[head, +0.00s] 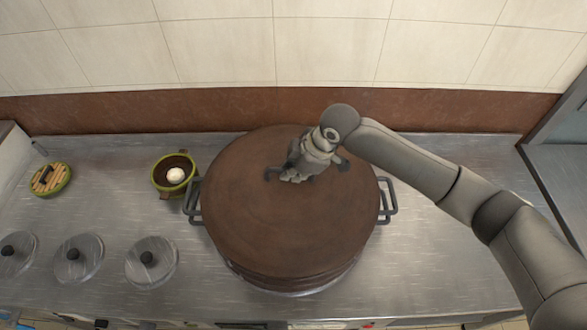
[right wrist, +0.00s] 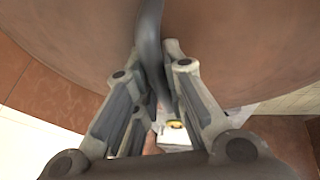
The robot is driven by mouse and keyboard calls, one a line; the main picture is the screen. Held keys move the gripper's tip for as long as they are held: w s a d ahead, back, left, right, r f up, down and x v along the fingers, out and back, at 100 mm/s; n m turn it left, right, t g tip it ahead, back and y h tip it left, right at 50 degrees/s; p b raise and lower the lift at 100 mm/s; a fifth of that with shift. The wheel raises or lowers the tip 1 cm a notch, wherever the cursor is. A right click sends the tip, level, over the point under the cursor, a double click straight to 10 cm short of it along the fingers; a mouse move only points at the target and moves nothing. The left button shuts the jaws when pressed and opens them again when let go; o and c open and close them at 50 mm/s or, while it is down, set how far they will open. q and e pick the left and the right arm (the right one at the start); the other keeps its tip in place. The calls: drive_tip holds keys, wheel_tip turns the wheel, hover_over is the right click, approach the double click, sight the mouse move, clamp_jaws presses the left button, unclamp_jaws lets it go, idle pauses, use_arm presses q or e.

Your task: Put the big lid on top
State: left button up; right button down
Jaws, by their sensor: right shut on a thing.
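The big lid (head: 275,228) is a wide, round, brown disc over a large stockpot, whose side handle (head: 193,201) sticks out at the left. The lid covers the pot's mouth; I cannot tell whether it rests fully on the rim or hangs slightly above it. My right gripper (head: 293,176) is above the middle of the lid, shut on its dark curved handle. In the right wrist view the fingers (right wrist: 155,90) close around the handle (right wrist: 150,38), with the lid's brown surface (right wrist: 235,45) behind. My left gripper is not in view.
A small green-rimmed pot (head: 160,176) with a white round thing in it stands left of the stockpot. Several grey knobbed lids (head: 150,274) sit at the front left. The counter (head: 440,270) right of the pot is clear.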

drive_tip(key=shift+f, duration=0.3)
drive_tip(key=c, duration=1.8)
unclamp_jaws()
drive_tip(key=shift+o, duration=0.2)
drive_tip(key=shift+f, duration=0.2)
drive_tip(key=shift+p+v, duration=0.75)
drive_tip(key=shift+v, duration=0.15)
drive_tip(key=p+v, duration=0.9)
drive_tip(key=shift+r, duration=0.2)
drive_tip(key=shift+d, duration=0.1)
